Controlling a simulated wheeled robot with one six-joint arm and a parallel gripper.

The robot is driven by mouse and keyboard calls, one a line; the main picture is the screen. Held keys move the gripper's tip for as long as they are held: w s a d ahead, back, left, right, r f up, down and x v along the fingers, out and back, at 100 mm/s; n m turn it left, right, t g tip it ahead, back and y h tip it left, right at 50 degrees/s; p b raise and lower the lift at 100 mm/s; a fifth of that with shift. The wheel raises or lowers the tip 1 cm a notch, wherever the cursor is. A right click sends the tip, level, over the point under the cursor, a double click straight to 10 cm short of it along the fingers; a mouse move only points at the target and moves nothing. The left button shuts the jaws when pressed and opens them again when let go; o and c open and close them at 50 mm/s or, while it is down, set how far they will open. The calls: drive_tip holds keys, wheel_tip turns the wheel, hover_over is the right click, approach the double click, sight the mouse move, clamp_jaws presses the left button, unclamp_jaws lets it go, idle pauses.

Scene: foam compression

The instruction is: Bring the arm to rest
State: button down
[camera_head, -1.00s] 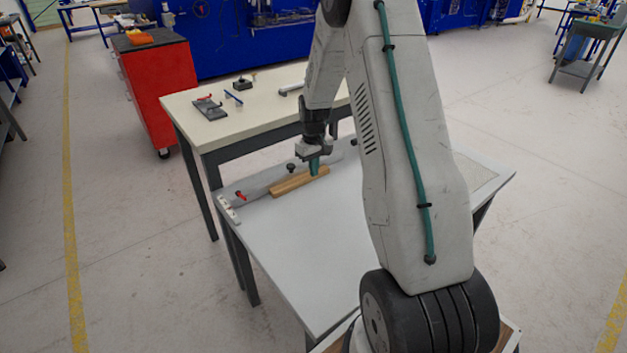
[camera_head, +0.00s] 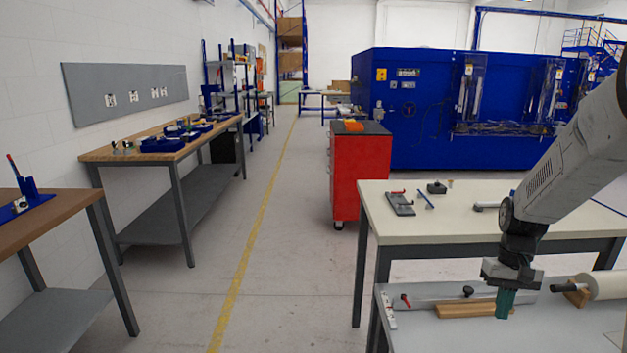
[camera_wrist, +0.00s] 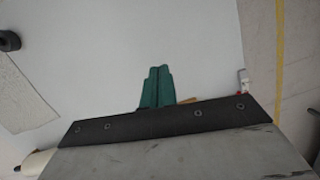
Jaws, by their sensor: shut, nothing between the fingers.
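My gripper (camera_head: 505,304) is at the lower right of the head view, hanging from the grey arm and pointing down over the grey-topped table (camera_head: 540,330). Its green fingers are together with nothing between them, and they also show shut in the wrist view (camera_wrist: 157,88). In the head view the fingertips overlap the right end of a wooden bar (camera_head: 465,311) on the table. I cannot tell if they touch it. In the wrist view the bar is mostly hidden behind the fingers and the dark gripper plate.
A white roll (camera_head: 606,285) lies on the grey table, right of my gripper. A cream-topped table (camera_head: 470,220) with small tools stands behind it. A red cabinet (camera_head: 358,175) stands farther back. Workbenches line the left wall, and the floor between is clear.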

drive_tip(key=s+a+r+n+t, duration=0.1)
drive_tip(key=s+a+r+t, duration=0.1)
drive_tip(key=s+a+r, duration=0.7)
drive_tip(key=s+a+r+n+t+h, duration=0.1)
drive_tip(key=s+a+r, duration=0.8)
drive_tip(key=s, duration=0.5)
drive_tip(key=shift+s+t, duration=0.2)
drive_tip(key=shift+t, duration=0.2)
